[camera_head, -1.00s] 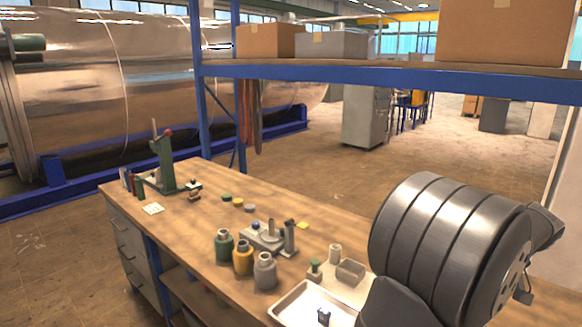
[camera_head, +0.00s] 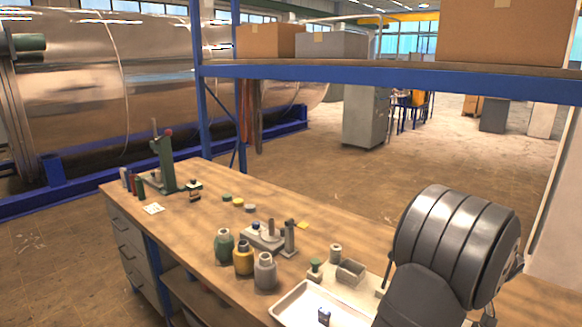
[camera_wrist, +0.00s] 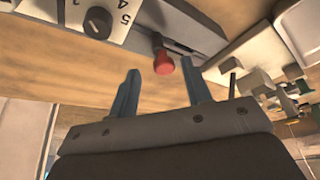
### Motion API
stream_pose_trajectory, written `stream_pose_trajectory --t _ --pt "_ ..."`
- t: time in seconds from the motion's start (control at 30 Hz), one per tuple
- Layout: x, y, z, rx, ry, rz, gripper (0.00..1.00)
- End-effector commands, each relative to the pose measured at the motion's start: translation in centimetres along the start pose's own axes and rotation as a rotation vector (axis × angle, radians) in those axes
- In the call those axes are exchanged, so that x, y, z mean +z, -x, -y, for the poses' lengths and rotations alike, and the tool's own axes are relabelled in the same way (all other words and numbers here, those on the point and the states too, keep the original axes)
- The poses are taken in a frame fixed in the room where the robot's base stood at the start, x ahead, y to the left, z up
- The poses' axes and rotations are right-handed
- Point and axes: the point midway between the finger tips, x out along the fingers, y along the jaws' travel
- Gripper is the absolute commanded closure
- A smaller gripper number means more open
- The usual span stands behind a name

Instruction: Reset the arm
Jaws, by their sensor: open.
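My gripper (camera_wrist: 160,67) shows in the wrist view with its two blue-grey fingers spread apart and nothing between them. Beyond the fingertips is a red knob (camera_wrist: 163,63) on a grey device; I cannot tell the distance between them. In the head view my dark grey arm fills the lower right, over the right part of the workbench (camera_head: 330,230), and the fingers cannot be made out there.
A metal tray (camera_head: 290,306) holds a small dark blue item. Green, yellow and grey bottles (camera_head: 243,258) stand left of it. A green hand press (camera_head: 166,160) is at the far end. A blue shelf (camera_head: 400,76) with boxes hangs above. A dial (camera_wrist: 98,22) shows in the wrist view.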

Motion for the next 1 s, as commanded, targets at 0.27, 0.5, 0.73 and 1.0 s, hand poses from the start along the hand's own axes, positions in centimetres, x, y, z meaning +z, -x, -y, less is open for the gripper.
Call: stream_pose_trajectory --t 0.27,0.5,0.73,1.0 --pt "-0.05 -1.40 0.19 0.056 -0.135 0.000 0.55" --pt "-0.05 -1.37 0.26 0.117 -0.280 0.001 0.55" --pt "-0.08 -1.40 0.34 0.169 -0.406 0.000 0.55" --pt "-0.15 -1.40 0.43 0.224 -0.541 0.000 0.55"
